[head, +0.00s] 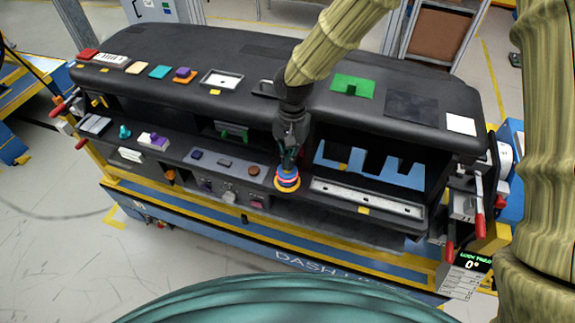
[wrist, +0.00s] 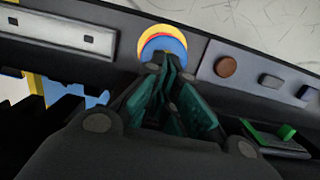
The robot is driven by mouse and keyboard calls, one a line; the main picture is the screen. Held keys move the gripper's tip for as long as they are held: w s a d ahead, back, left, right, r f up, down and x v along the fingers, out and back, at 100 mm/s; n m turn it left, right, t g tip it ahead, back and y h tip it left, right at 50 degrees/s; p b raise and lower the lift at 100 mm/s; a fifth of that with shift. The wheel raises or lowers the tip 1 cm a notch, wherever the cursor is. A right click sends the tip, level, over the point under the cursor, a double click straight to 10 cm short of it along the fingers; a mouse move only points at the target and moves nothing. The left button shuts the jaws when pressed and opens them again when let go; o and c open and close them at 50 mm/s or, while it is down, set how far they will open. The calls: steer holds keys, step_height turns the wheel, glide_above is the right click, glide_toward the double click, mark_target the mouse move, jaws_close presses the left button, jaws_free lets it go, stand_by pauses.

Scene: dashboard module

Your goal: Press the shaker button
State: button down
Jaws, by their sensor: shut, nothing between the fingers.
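A round stack of coloured rings (head: 287,181), orange, blue, red and yellow, stands on the front ledge of the black dashboard. It also shows in the wrist view (wrist: 160,42), just beyond my fingertips. My gripper (head: 288,163) is shut and empty, pointing down right over this round piece. I cannot tell whether the tips touch it. A small brown round button (head: 253,170) sits to its left on the ledge, and in the wrist view (wrist: 226,66) it is right of my fingers. No label shows which piece is the shaker button.
Small dark blocks (head: 225,162) lie left of the brown button. A long silver strip (head: 367,197) runs right of the ringed piece, below a recess with blue panels (head: 370,165). The dashboard top (head: 300,55) overhangs the ledge behind my gripper.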

steer(key=shift+w+d+r+t, duration=0.2)
steer(key=shift+w+r, duration=0.2)
steer(key=shift+w, duration=0.2)
steer(key=shift+w+d+r+t, duration=0.1)
steer(key=shift+w+d+r, duration=0.05)
steer(key=shift+w+r, duration=0.45)
steer(key=shift+r, duration=0.45)
steer(key=r, duration=0.2)
steer(key=s+r, duration=0.1)
steer(key=r, duration=0.2)
steer(key=shift+s+a+r, duration=0.1)
steer(key=shift+s+r, duration=0.05)
steer(key=shift+r, duration=0.2)
